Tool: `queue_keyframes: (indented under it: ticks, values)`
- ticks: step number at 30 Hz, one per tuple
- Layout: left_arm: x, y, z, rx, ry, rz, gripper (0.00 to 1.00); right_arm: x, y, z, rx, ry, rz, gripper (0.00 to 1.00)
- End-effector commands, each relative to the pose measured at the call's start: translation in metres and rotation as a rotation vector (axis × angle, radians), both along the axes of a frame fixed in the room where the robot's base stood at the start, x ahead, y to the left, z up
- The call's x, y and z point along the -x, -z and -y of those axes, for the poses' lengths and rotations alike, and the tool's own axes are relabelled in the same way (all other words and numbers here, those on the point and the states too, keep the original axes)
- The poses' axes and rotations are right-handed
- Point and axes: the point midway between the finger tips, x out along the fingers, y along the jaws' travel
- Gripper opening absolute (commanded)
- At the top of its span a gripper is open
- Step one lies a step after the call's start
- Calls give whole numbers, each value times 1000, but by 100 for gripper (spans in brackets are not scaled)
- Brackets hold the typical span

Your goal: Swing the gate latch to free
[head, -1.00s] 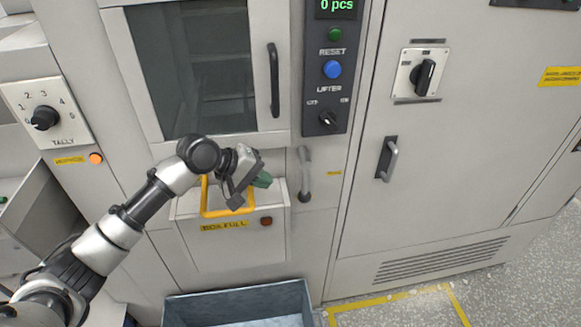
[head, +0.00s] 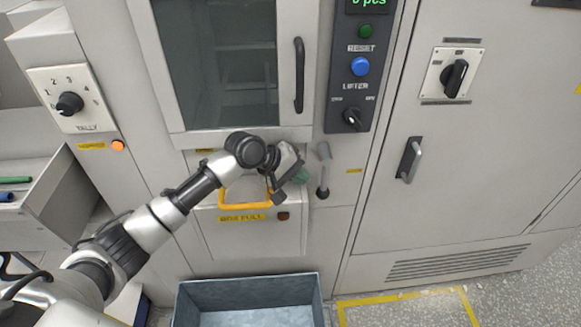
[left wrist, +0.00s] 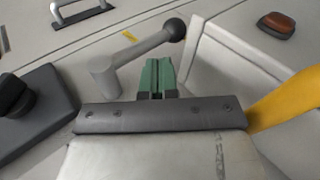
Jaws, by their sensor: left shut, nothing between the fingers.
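The gate latch (head: 323,172) is a grey lever with a dark knob at its lower end, on the machine front just right of the yellow-handled panel. In the head view it hangs down from its upper pivot. In the left wrist view the lever (left wrist: 140,52) runs from a thick grey pivot to the black ball knob (left wrist: 175,28). My left gripper (head: 302,175) is just left of the lever, with its green fingers shut and empty. In the left wrist view the fingertips (left wrist: 157,75) are close beside the lever; I cannot tell if they touch. My right gripper is out of view.
The panel (head: 250,239) with its yellow handle (head: 245,205) is behind and below my left forearm. A grey-blue bin (head: 250,288) stands below. A control strip (head: 362,75) is above the latch, and a cabinet handle (head: 411,160) is to its right.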

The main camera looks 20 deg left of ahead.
Motion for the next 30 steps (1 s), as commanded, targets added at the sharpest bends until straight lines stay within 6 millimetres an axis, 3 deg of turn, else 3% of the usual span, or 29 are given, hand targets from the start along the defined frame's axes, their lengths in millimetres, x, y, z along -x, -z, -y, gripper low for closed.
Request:
queue_keyframes:
  ticks: [10, 30]
  values:
    - [-17, 27, 25, 0, 0, 2, 0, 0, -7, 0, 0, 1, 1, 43]
    - [-21, 33, 34, -1, 0, 1, 0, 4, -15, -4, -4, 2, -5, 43]
